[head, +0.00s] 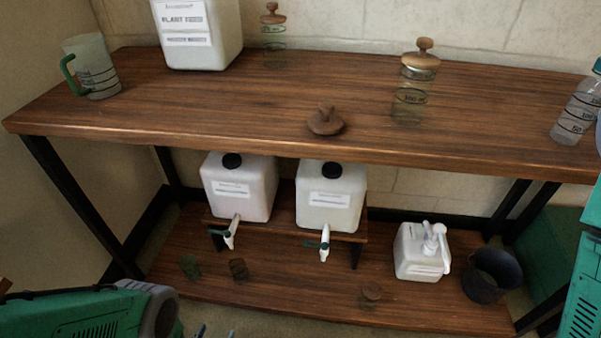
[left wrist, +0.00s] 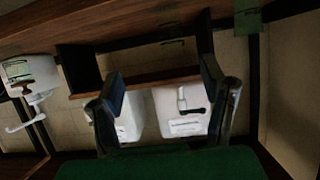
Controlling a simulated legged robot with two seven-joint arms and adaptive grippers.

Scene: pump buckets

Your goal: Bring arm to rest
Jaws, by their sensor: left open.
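My left gripper (left wrist: 162,92) is open and empty in the left wrist view, its two dark fingers spread apart. The shelf unit shows upside down beyond it, with two white containers partly hidden behind the fingers. In the head view my green left arm comes in at the bottom left, in front of the lower shelf. Only small grey tips of the left gripper (head: 202,331) show at the bottom edge there. Parts of my green right arm show at the right edge of the head view. My right gripper is out of view.
A wooden table (head: 225,110) holds a jug (head: 92,68), a white canister (head: 197,35), glass cylinders (head: 413,90) and a wooden lid (head: 325,121). Below stand tapped containers (head: 240,185), a pump bottle (head: 420,252) and a dark pot (head: 490,275). The table's front edge is clear.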

